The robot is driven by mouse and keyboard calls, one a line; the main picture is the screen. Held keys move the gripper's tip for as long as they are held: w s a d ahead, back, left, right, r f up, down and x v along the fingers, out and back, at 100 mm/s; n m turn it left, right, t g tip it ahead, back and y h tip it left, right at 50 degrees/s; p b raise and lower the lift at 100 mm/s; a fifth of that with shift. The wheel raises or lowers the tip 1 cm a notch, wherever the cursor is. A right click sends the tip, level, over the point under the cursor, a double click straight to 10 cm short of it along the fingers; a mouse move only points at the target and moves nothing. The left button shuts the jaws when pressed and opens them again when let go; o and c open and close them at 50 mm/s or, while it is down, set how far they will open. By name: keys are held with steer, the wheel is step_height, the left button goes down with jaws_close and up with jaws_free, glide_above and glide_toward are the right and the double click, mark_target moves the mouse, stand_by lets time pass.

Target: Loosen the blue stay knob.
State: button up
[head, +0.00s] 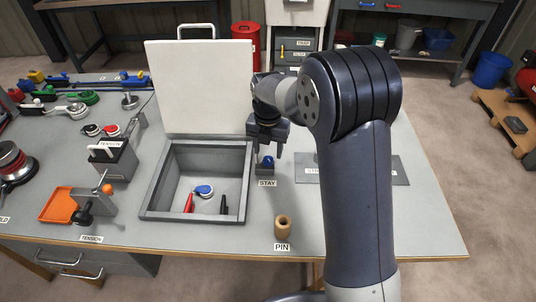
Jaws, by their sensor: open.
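The blue stay knob (267,162) sits on a small dark mount behind the STAY label (267,183), just right of the grey box. My gripper (267,152) points down right above the knob, its two fingers apart. Its fingertips look close to the knob; I cannot tell whether they reach down around it. The white lid (200,88) of the box stands raised behind the box opening.
The open grey box (150,195) holds a blue round piece (204,190), a red piece (189,203) and a dark piece. A tan cylinder (282,226) stands by the PIN label. An orange tray (62,204) and TENSION fixtures stand left. A flat grey plate (398,170) lies right.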

mark_target(268, 159)
step_height(268, 159, up, 8)
steer(key=shift+f, duration=0.2)
step_height(268, 159, down, 11)
steer(key=shift+r, duration=0.1)
stand_by(0.6)
steer(key=shift+m, duration=0.3)
